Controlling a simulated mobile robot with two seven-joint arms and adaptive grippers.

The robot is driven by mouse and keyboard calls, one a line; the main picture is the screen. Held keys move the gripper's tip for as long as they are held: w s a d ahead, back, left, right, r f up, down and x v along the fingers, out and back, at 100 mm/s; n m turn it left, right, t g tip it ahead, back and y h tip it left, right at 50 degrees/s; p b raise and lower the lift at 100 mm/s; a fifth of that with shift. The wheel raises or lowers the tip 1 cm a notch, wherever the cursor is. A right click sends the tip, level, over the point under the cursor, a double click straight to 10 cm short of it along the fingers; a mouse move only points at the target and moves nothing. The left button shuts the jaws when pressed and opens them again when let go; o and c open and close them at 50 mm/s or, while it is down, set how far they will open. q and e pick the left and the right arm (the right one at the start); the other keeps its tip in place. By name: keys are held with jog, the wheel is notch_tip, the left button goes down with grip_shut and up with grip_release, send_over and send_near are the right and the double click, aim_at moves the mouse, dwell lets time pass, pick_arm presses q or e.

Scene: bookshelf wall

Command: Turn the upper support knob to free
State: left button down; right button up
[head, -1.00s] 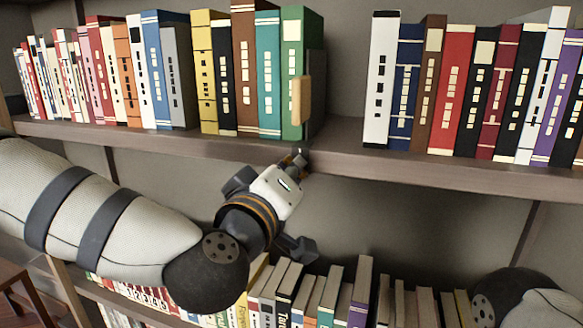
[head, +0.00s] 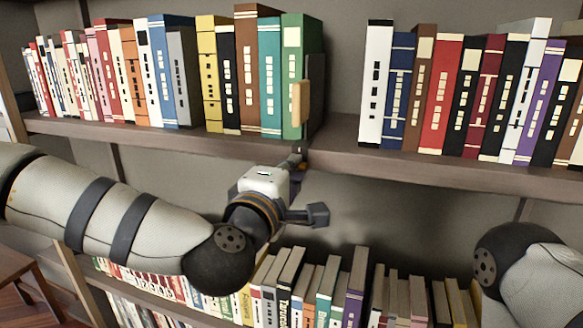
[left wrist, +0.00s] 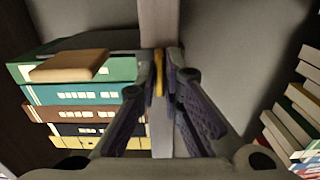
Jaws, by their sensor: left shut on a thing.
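The upper support is a dark bookend (head: 316,92) with a pale wooden handle (head: 300,103). It stands against the green book (head: 291,60) at the right end of the upper left row. My left gripper (head: 297,163) is at the front edge of the upper shelf, just below the support. In the left wrist view, its fingers (left wrist: 162,72) are closed on a small yellow-orange knob (left wrist: 158,76), mostly hidden between them. The wooden handle also shows in the left wrist view (left wrist: 68,66). My right gripper is out of view.
The upper shelf (head: 420,166) has a bare gap between the support and the white book (head: 376,85). A lower row of books (head: 310,290) stands below my left gripper. My right arm (head: 520,265) shows at the lower right.

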pick_arm(q)
jog(key=shift+r, duration=0.15)
dwell(0.4)
jog(key=c, duration=1.7)
grip_release()
jog(key=shift+w, duration=0.1)
jog(key=v, duration=0.8)
jog(key=s+a+f+m+g, duration=0.1)
jog(key=s+f+m+g, duration=0.5)
jog(key=f, duration=1)
jog(key=s+a+f+m+g, duration=0.15)
jog(key=s+f+g, duration=0.35)
jog(key=s+f, duration=0.75)
jog(key=s+a+f+m+g+y, duration=0.2)
jog(key=s+a+f, duration=0.2)
jog(key=s+a, duration=0.1)
jog(key=s+a+f+m+g+y, duration=0.1)
jog(key=s+a+f+m+g, duration=0.1)
jog(key=s+a+f, duration=0.3)
jog(key=s+a+f+m+g+y, duration=0.2)
jog(key=s+a+f+g, duration=0.2)
jog(key=s+a, duration=0.3)
jog(key=shift+s+a+f+y, duration=0.1)
jog(key=shift+s+f+y, duration=0.2)
jog(key=shift+s, duration=0.4)
